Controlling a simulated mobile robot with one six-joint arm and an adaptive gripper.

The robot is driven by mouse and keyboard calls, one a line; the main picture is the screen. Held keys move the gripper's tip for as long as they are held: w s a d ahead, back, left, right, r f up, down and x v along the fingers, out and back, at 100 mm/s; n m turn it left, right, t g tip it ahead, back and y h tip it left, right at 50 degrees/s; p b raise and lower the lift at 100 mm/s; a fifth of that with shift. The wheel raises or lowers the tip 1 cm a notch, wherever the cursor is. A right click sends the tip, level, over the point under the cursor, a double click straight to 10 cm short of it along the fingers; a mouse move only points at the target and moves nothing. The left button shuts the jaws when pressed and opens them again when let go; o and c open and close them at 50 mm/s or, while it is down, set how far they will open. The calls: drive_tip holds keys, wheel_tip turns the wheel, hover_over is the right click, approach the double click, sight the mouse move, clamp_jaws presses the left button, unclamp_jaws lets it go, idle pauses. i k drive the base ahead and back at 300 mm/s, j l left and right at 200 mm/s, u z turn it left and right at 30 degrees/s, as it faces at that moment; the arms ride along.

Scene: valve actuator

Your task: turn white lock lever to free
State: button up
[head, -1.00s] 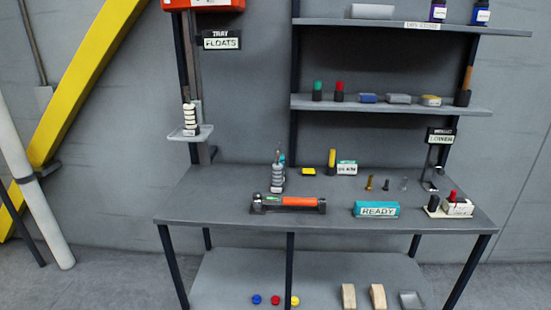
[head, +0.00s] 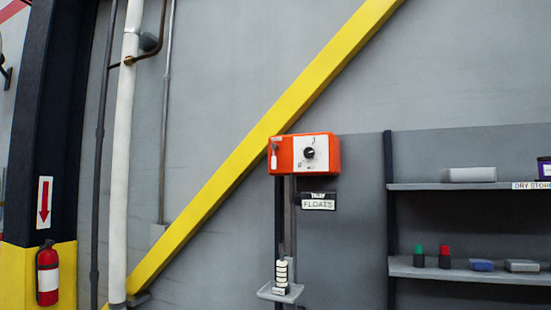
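An orange valve actuator box (head: 328,155) is mounted on a dark post against the grey wall, right of the picture's middle. A white lever (head: 274,158) hangs at the left of its front, roughly upright; it looks like the lock lever. A white plate with a black round knob (head: 309,153) sits on the right of the front. The markings on the plate are too small to read. My gripper is not in this view.
A FLOATS sign (head: 318,201) and a small shelf (head: 281,293) with stacked white discs sit below the box. Shelves (head: 470,186) stand at right. A yellow diagonal beam (head: 250,150) passes behind the box. A fire extinguisher (head: 47,273) is at far left.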

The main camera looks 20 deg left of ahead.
sight(274, 146)
drive_tip(key=i+j, duration=0.8)
drive_tip(key=j, duration=0.15)
